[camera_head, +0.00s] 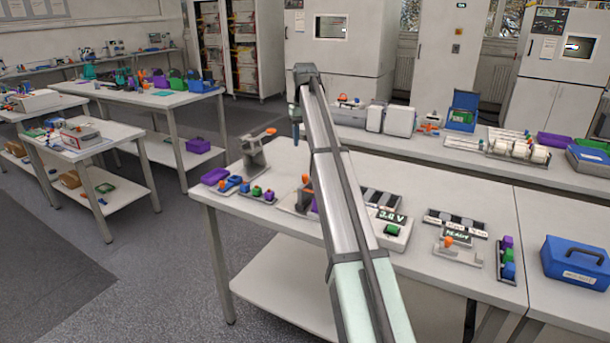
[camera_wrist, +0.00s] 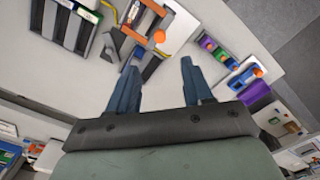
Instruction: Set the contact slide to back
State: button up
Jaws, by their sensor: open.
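No part is readably labelled as the contact slide. One candidate is a grey fixture with an upright orange knob (camera_head: 306,179), partly hidden behind my arm. Another is a light fixture with an orange knob (camera_head: 447,241) in front of the READY display. In the wrist view a fixture with dark rails (camera_wrist: 140,18) has a round orange knob (camera_wrist: 159,36) beside it. My gripper (camera_wrist: 160,66) is open and empty, its two blue fingers apart over the bench. In the head view my gripper (camera_head: 296,136) hangs above the bench's back part, apart from the fixtures.
A grey stand with an orange handle (camera_head: 254,156) is at the bench's left. A purple bin (camera_head: 215,176) and coloured blocks (camera_head: 262,193) lie near it. A 3.0 V meter (camera_head: 390,230) stands right of my arm. A blue case (camera_head: 575,262) is at the far right.

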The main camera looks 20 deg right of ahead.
aim_at(305, 175)
notch_tip(305, 175, down, 14)
jog(key=shift+r, duration=0.2)
dwell(0.4)
jog(key=shift+c, duration=0.2)
grip_shut()
dwell(0.4)
